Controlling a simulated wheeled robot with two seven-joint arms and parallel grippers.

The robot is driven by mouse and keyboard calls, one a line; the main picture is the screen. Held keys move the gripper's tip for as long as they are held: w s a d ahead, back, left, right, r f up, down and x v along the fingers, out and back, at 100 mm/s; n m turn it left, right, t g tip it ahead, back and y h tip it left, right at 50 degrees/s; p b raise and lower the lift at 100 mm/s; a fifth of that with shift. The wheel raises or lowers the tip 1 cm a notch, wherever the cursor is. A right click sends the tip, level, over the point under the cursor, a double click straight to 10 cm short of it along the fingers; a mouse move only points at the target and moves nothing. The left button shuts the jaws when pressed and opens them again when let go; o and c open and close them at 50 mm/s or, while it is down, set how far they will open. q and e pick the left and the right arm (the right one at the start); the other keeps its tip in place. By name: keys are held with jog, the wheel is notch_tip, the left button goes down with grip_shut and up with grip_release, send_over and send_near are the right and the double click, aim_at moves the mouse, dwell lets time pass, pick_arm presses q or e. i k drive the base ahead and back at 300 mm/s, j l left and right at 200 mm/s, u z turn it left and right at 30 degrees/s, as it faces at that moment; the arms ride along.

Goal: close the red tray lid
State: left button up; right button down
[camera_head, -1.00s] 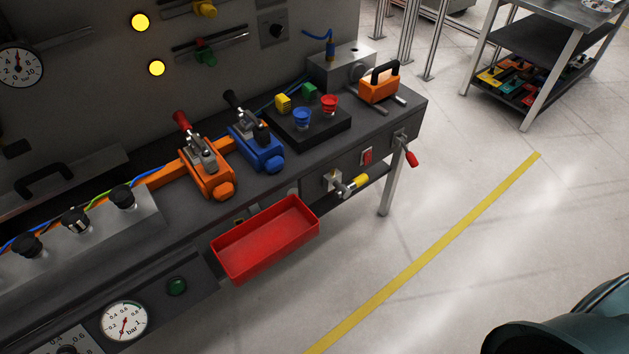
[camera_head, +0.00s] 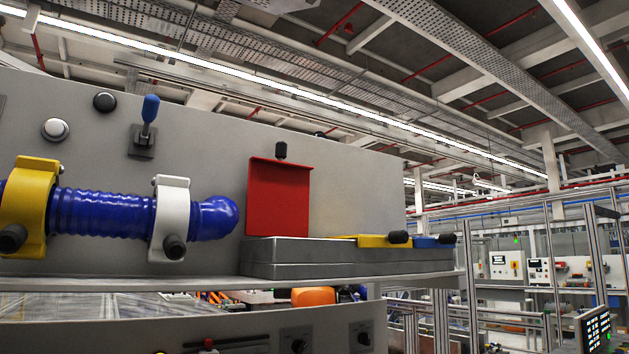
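A red lid (camera_head: 278,198) stands upright, open, at the back of a flat grey metal tray (camera_head: 330,260) on the upper shelf. Neither of my grippers is in view.
A blue ribbed hose (camera_head: 105,213) runs left of the lid, held by a yellow clamp (camera_head: 29,207) and a white clamp (camera_head: 171,218). A yellow latch (camera_head: 371,241) and a blue latch (camera_head: 428,242) lie at the tray's right end. The shelf edge (camera_head: 130,283) runs below.

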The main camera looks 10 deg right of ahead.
aim_at(278, 193)
jog(key=i+l+u, duration=0.1)
jog(key=l, duration=0.45)
jog(key=i+l+u, duration=0.15)
jog(key=i+l, duration=0.15)
jog(key=l, duration=0.3)
jog(key=i+l+u, duration=0.1)
jog(key=l, duration=0.5)
jog(key=i+l+u, duration=0.1)
jog(key=i+l, duration=0.15)
jog(key=l, duration=0.35)
jog(key=i+l+u, duration=0.15)
jog(key=l, duration=0.5)
jog(key=l+u, duration=0.1)
jog(key=l, duration=0.5)
jog(key=i+l+u, duration=0.1)
jog(key=l, duration=0.55)
